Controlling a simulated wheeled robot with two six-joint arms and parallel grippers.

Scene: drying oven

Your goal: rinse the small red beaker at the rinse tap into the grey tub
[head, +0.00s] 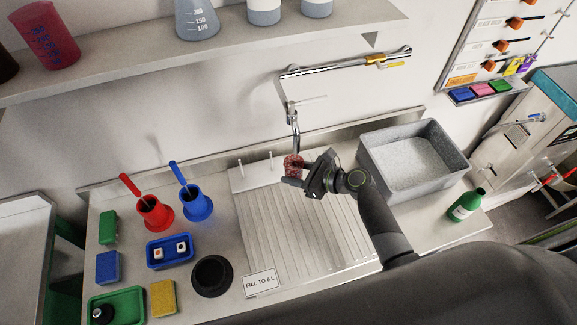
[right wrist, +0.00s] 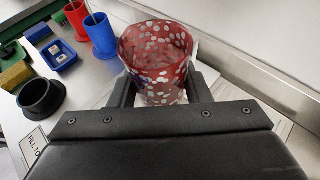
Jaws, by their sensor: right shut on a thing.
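The small red beaker (head: 293,166) is speckled with white and upright in my right gripper (head: 297,172). In the right wrist view the beaker (right wrist: 156,60) shows its open rim, with the two fingers (right wrist: 160,92) on either side of it. In the head view it is just below the spout of the rinse tap (head: 293,118), above the back of the ribbed drainboard (head: 300,225). I cannot tell whether water is running. The grey tub (head: 415,150) stands to the right of the gripper. My left gripper is not in view.
A green bottle (head: 466,204) stands at the tub's front right. Red (head: 154,212) and blue (head: 197,203) holders with brushes, a blue tray (head: 169,250) and a black round cup (head: 212,276) stand left of the drainboard. A shelf (head: 200,50) with glassware hangs above.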

